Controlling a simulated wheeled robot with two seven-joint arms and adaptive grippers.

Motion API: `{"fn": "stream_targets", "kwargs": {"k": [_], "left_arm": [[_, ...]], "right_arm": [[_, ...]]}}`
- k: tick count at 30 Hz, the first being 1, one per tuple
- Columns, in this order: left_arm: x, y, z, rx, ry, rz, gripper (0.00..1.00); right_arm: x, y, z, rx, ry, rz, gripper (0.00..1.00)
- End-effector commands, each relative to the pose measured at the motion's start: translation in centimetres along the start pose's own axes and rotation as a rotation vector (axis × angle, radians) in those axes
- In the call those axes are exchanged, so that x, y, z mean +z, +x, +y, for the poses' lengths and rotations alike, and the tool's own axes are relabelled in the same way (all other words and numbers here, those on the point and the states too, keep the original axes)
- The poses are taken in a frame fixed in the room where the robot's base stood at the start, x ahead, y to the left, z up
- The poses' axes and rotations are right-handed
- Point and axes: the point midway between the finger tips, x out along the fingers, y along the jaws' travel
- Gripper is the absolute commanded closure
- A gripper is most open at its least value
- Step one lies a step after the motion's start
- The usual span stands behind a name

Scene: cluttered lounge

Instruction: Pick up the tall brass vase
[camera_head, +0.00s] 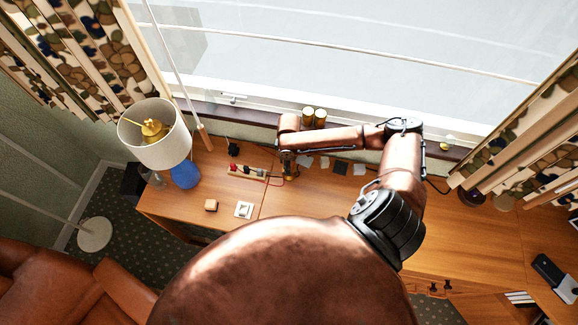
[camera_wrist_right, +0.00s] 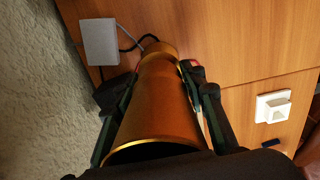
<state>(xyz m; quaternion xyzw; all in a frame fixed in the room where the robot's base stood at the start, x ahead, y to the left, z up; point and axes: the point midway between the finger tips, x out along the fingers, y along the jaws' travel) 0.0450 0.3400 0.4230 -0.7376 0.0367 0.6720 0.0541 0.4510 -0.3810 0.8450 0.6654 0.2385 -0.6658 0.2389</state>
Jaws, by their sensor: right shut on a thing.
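The tall brass vase (camera_wrist_right: 158,108) fills the middle of the right wrist view, with its flared rim towards the camera and its narrower end by the wooden surface. My right gripper (camera_wrist_right: 161,78) is shut on it, one dark finger along each side. In the head view my right gripper (camera_head: 288,167) is over the desk, below the window sill; the vase is mostly hidden there by the arm and gripper. I cannot tell whether the vase touches the desk. My left gripper is in neither view.
On the wooden desk (camera_head: 215,190) are a lamp (camera_head: 168,150), a blue vase (camera_head: 186,175), a power strip (camera_head: 247,172), a white switch (camera_head: 244,210) and a small wooden block (camera_head: 211,205). The desk front left of centre has free room.

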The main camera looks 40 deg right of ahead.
Motion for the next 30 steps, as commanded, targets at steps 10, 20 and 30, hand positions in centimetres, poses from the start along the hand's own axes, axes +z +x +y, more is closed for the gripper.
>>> {"fn": "stream_targets", "kwargs": {"k": [10,20,30], "left_arm": [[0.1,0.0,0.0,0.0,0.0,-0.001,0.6],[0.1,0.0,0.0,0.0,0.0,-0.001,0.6],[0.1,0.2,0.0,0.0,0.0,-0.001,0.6]], "right_arm": [[0.0,0.0,-0.1,-0.001,-0.001,0.001,1.0],[-0.2,-0.2,0.1,0.002,-0.001,0.003,1.0],[-0.2,-2.6,0.2,0.004,-0.002,0.006,1.0]]}}
